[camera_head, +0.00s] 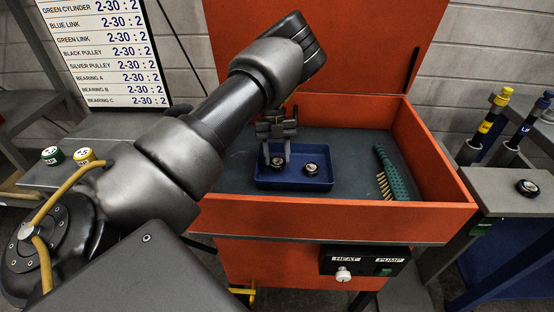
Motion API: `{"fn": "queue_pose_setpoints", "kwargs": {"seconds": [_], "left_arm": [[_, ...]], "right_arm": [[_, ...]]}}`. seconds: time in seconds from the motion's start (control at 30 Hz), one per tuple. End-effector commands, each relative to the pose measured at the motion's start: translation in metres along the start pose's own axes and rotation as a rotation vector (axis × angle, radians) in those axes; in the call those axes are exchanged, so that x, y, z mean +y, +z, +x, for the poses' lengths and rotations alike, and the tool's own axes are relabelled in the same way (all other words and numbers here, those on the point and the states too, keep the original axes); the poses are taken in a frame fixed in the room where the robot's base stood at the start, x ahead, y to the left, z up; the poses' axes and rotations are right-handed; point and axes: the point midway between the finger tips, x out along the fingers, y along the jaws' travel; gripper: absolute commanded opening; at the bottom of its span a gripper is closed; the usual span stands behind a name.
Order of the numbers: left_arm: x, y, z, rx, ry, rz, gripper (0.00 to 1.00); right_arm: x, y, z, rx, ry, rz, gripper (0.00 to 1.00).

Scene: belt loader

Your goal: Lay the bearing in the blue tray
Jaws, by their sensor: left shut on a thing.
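The blue tray (293,185) lies inside the orange washer box, at the left of its grey floor. My left arm reaches in from the left, and my left gripper (276,158) points down over the left part of the tray. It is shut on a small dark round bearing (277,163) with a pale centre, low in the tray; whether the bearing touches the tray floor I cannot tell. A second similar bearing (311,169) lies in the tray to the right, apart from the gripper. My right gripper does not show.
The orange box (345,217) has raised walls and an open lid behind. A green brush (391,173) lies at its right. Another round bearing (527,187) sits on a grey stand at the right. Green and yellow weights (83,155) stand on the left table.

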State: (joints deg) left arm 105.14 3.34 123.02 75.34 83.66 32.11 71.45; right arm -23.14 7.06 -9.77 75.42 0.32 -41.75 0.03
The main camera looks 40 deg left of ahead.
Motion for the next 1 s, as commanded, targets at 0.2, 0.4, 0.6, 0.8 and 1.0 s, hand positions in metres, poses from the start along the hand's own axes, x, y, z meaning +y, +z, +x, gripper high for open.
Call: {"fn": "queue_pose_setpoints", "kwargs": {"seconds": [0.2, 0.4, 0.6, 0.8, 1.0], "left_arm": [[0.0, 0.007, 0.018, 0.0, 0.001, 0.002, 0.14], [0.0, 0.007, 0.018, 0.0, 0.001, 0.001, 0.14], [0.0, 0.008, 0.02, 0.0, 0.001, 0.001, 0.58], [0.0, 0.008, 0.02, 0.0, 0.001, 0.001, 0.65], [0.0, 0.007, 0.015, -0.001, -0.001, 0.001, 0.65]], "right_arm": [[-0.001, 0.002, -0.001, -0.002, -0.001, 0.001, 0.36], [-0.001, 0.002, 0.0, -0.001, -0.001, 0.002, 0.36], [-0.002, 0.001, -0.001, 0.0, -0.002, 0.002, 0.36], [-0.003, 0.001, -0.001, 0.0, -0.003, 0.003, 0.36], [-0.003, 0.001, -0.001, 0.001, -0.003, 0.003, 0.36]]}}
